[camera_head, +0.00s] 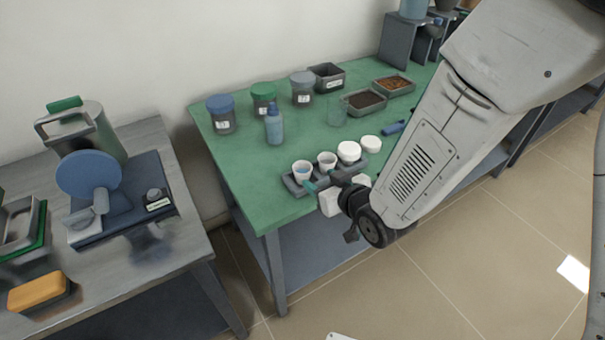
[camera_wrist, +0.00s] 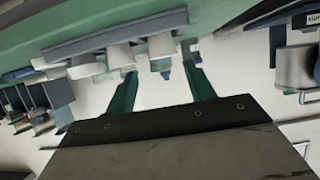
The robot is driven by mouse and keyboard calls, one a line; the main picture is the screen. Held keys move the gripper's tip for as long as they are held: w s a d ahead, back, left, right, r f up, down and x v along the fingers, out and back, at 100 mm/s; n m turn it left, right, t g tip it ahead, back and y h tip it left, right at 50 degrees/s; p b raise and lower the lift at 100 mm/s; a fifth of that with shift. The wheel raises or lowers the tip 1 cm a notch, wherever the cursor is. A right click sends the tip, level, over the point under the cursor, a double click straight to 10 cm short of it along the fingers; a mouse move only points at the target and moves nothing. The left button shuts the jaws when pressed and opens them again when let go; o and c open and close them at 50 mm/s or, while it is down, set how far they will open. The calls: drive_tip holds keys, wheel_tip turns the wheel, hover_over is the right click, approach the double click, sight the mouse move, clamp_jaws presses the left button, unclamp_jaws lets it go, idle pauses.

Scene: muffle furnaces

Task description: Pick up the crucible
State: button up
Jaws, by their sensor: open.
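Two small white open crucibles, the left one (camera_head: 302,171) and the right one (camera_head: 327,160), stand upright in a grey tray (camera_head: 294,188) near the green table's front edge. The left one shows something bluish inside. White round pieces (camera_head: 348,151) sit at the tray's right end. In the wrist view, white cups stand beyond the open fingers (camera_wrist: 160,70), one cup (camera_wrist: 160,46) roughly in line with the gap. Nothing is held. Contact with the tray cannot be told.
Lidded jars (camera_head: 222,114), a blue bottle (camera_head: 274,124), a glass beaker (camera_head: 337,112) and dark trays (camera_head: 364,101) stand farther back on the green table (camera_head: 248,158). A grey table (camera_head: 185,205) with equipment is at left. The tiled floor in front is mostly clear.

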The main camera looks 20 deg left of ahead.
sight(299, 167)
drive_tip(key=x, duration=0.8)
drive_tip(key=shift+a+r, duration=0.2)
drive_tip(key=c, duration=0.8)
